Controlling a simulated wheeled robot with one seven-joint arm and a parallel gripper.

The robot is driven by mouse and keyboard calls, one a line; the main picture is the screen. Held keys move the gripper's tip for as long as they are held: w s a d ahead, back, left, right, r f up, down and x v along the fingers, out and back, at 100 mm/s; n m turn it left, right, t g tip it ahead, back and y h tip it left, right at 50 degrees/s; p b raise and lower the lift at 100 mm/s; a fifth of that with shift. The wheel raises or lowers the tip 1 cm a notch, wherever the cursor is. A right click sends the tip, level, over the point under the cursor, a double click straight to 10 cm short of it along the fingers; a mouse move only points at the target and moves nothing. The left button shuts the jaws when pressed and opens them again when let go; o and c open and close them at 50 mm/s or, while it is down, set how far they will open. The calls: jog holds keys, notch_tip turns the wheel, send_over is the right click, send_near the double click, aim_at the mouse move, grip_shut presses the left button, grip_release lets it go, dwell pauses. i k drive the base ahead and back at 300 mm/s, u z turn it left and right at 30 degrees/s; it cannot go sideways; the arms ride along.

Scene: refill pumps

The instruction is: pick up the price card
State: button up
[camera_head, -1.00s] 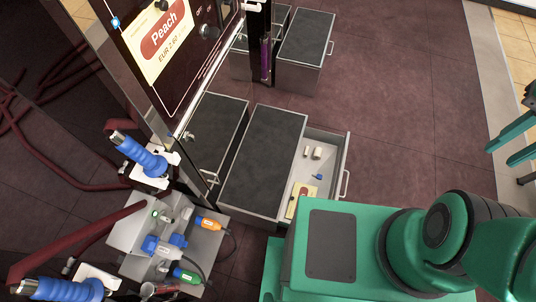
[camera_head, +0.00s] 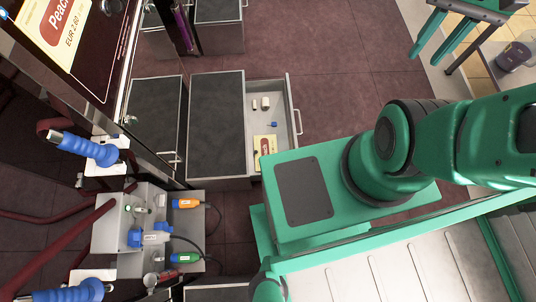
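A cream-yellow price card (camera_head: 264,148) with a red patch lies inside the pulled-out drawer (camera_head: 283,88), at its near end. Its print is too small to read. Another cream card with a red "Peach" label and "EUR 2.60" (camera_head: 64,32) is on the dark pump front at the upper left. Nothing visible touches the card in the drawer.
Small pale blocks (camera_head: 265,103) and a blue piece (camera_head: 273,125) share the drawer. Blue-handled nozzles (camera_head: 88,148) and a grey connector box (camera_head: 160,235) stand at left. Dark floor (camera_head: 335,65) beyond the drawer is clear.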

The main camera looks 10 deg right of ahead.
aim_at(264, 145)
jog(key=k, duration=1.45)
jog(key=z, duration=1.05)
jog(key=i, duration=1.15)
jog(key=u, duration=1.75)
